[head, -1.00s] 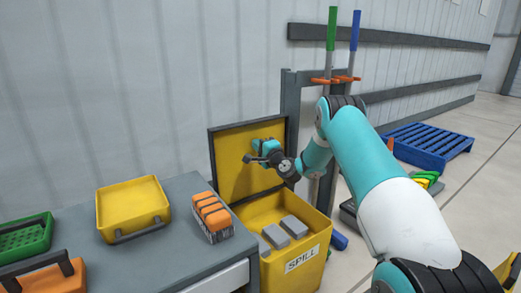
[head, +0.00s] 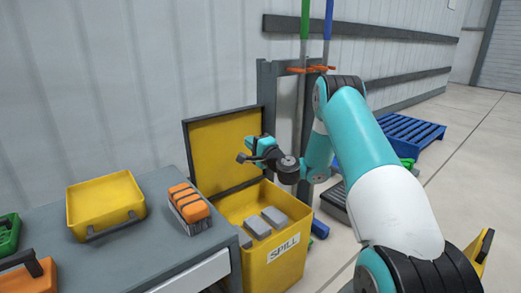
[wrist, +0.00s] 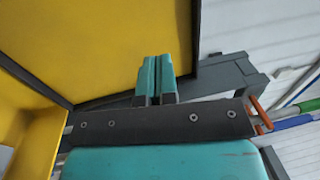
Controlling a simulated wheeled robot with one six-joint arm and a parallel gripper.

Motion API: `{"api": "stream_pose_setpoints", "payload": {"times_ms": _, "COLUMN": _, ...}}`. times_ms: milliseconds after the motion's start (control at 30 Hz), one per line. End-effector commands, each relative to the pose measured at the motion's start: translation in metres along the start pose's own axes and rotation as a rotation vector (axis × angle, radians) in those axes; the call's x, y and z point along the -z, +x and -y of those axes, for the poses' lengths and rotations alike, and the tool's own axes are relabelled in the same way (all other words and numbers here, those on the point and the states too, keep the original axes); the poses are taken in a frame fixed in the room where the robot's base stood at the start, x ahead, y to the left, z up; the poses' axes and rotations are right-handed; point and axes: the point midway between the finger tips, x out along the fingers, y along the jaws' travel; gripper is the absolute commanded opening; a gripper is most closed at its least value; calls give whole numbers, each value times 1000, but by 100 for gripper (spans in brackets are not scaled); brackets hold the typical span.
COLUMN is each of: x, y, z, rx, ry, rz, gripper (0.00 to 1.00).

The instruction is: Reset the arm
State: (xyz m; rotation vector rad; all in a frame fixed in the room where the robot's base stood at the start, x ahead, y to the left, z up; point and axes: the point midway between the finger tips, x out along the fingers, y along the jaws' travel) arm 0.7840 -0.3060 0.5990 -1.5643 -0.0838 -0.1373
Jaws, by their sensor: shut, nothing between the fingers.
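My teal arm reaches in from the right of the head view. My gripper (head: 243,157) hangs above the open yellow spill bin, in front of its raised lid. In the wrist view the two teal fingers of my gripper (wrist: 156,62) lie close together with nothing between them. The gripper is shut and empty, and it appears clear of the lid and bin.
The yellow spill bin (head: 277,265) holds several grey blocks, with its lid (head: 215,150) up behind. A grey bench (head: 130,262) at left carries a yellow tray (head: 105,205) and an orange brush-like block (head: 189,208). A blue pallet (head: 410,135) lies on open floor at right.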

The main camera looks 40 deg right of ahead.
Motion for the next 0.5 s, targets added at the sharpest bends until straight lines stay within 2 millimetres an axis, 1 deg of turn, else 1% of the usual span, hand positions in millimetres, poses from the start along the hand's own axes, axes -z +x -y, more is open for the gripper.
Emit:
{"api": "stream_pose_setpoints", "payload": {"times_ms": 33, "x": 0, "y": -5, "z": -8, "rx": 6, "ry": -5, "rz": 2, "gripper": 0}}
{"api": "stream_pose_setpoints", "payload": {"times_ms": 300, "x": 0, "y": -30, "z": -1, "rx": 5, "ry": -6, "rz": 3, "gripper": 0}}
{"api": "stream_pose_setpoints", "payload": {"times_ms": 500, "x": -1, "y": -41, "z": 4, "rx": 4, "ry": -6, "rz": 3, "gripper": 0}}
